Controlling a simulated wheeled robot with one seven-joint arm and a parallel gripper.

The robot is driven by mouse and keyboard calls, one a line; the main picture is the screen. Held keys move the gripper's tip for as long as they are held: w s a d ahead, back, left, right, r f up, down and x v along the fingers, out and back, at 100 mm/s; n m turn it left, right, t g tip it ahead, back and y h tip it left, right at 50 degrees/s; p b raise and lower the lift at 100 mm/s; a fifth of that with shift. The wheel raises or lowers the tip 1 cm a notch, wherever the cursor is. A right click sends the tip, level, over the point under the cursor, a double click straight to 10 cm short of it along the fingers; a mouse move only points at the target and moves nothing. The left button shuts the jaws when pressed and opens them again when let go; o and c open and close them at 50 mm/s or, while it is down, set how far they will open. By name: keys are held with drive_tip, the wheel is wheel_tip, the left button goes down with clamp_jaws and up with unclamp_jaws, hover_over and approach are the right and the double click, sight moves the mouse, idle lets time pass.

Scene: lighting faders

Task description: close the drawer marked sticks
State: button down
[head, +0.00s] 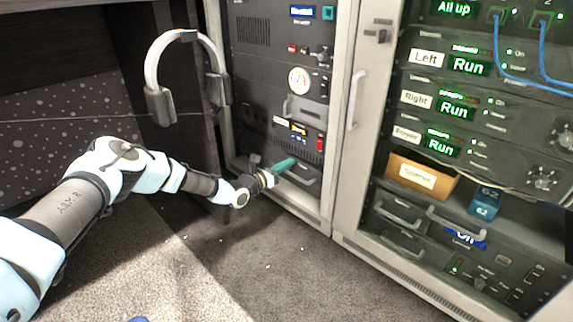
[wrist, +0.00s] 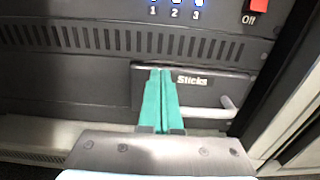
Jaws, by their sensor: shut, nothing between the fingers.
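The drawer marked "Sticks" (wrist: 212,90) shows in the wrist view as a dark front with a white label and a pale bar handle (wrist: 230,107). In the head view it is low in the left rack (head: 308,170), partly behind my gripper. My gripper (head: 288,163) has teal fingers, shut and empty. In the wrist view the fingers (wrist: 163,75) lie together over the left part of the drawer front and hide part of it and of the handle. I cannot tell whether the fingertips touch the front, or how far the drawer stands out.
Above the drawer are a slotted vent strip (wrist: 100,40) and a red switch marked Off (wrist: 258,8). A pale rack post (head: 340,120) stands to the right. Headphones (head: 160,105) hang left of the rack. A box (head: 420,178) sits in the right rack. Carpet in front is clear.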

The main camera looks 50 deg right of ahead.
drive_tip(key=a+p, duration=0.5)
drive_tip(key=a, duration=0.5)
drive_tip(key=shift+w+a+p, duration=0.35)
drive_tip(key=shift+s+r, duration=0.1)
